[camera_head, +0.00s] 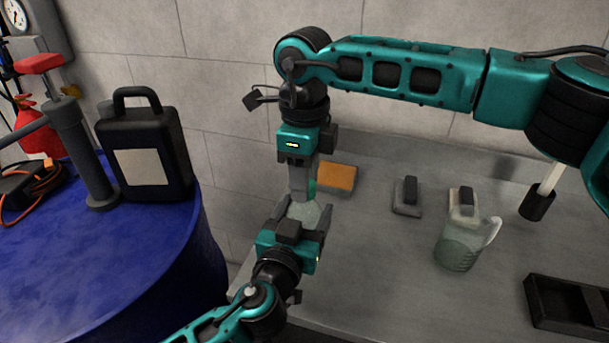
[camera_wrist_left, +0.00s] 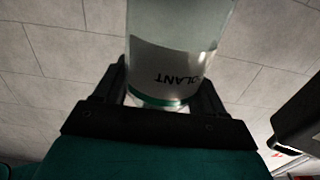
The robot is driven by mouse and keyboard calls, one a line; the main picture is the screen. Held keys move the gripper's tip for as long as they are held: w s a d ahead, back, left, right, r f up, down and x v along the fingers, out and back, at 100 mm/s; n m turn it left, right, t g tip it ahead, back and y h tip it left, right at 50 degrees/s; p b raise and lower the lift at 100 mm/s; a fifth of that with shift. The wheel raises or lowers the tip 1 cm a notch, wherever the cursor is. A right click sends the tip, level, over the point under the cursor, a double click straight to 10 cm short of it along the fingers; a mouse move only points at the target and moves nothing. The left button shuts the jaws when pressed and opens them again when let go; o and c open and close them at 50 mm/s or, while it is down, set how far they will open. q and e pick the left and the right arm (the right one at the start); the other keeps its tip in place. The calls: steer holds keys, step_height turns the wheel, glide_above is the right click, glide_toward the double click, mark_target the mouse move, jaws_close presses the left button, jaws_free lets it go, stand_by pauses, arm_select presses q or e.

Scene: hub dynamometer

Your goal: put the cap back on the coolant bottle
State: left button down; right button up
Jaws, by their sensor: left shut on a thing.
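The coolant bottle (camera_head: 306,211) is pale and translucent, and my left gripper (camera_head: 302,214) is shut around it. In the left wrist view the bottle (camera_wrist_left: 180,50) fills the space between the fingers, with a white label reading "OLANT" upside down and a green band. My right gripper (camera_head: 302,188) points down from above, its fingers right over the bottle's upper end. A small green patch shows beside those fingers; I cannot tell whether it is the cap. The bottle's mouth is hidden behind the right fingers.
A grey bench holds an orange block (camera_head: 337,177), a jug (camera_head: 458,248) of greenish liquid, a dark cup (camera_head: 537,205) and a black tray (camera_head: 568,306). A blue drum (camera_head: 150,265) at left carries a black canister (camera_head: 146,150).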

steer(key=o, duration=0.5)
step_height(320, 180, up, 12)
stand_by(0.5)
arm_select(q)
jaws_free()
steer(key=b+v, duration=0.2)
steer(key=v, duration=1.1)
arm_select(e)
steer(key=shift+f, duration=1.05)
